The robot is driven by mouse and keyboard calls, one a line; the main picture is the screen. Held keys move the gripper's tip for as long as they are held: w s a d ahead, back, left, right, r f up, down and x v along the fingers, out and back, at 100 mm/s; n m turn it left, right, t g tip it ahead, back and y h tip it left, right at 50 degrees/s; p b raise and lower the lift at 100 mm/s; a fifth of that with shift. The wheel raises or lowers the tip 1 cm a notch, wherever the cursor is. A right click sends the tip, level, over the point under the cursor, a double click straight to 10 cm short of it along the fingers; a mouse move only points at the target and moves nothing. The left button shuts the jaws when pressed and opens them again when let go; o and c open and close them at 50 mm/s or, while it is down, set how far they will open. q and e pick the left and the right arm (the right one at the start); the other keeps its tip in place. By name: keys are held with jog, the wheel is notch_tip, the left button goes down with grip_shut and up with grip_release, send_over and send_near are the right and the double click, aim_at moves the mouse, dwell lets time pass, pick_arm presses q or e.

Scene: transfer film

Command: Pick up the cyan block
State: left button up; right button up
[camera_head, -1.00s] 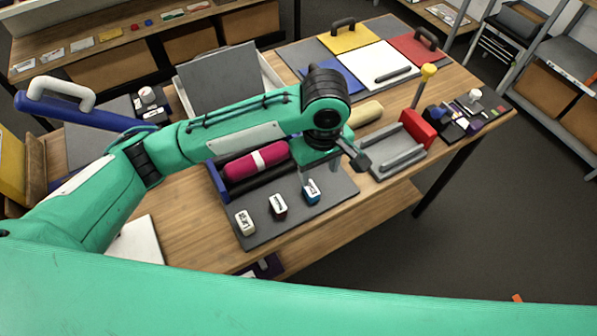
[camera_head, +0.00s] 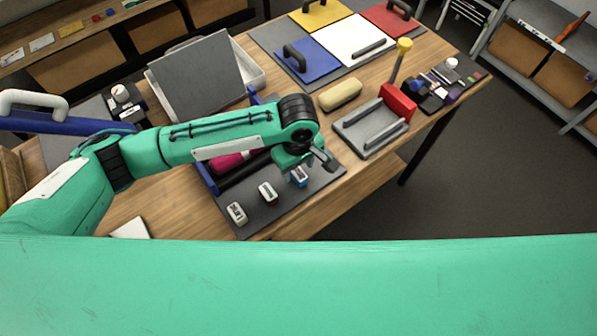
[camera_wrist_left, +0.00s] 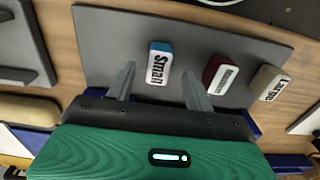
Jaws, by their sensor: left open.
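The cyan block (camera_head: 299,180) stands on a dark grey mat (camera_head: 322,186) at the front of the table. In the left wrist view the cyan block (camera_wrist_left: 159,63) has a white face marked "Small". My left gripper (camera_head: 300,170) is over the block and partly hides it. In the left wrist view my left gripper (camera_wrist_left: 158,74) is open and empty, with one finger to each side of the block and gaps between. A dark red block (camera_head: 268,192) and a beige block (camera_head: 237,213) stand in a row to the left. My right gripper is not in view.
A magenta roll (camera_head: 226,163) lies behind the blocks, partly under my left arm. A grey tray (camera_head: 368,139) with a red end piece (camera_head: 398,102) stands to the right. A cream roll (camera_head: 340,95) and coloured panels lie further back.

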aim_at(298, 172)
pick_arm(q)
jog(key=shift+w+f, duration=0.1)
jog(key=shift+f, duration=1.45)
jog(key=c, duration=1)
jog(key=shift+c, duration=0.2)
jog(key=shift+r, duration=0.2)
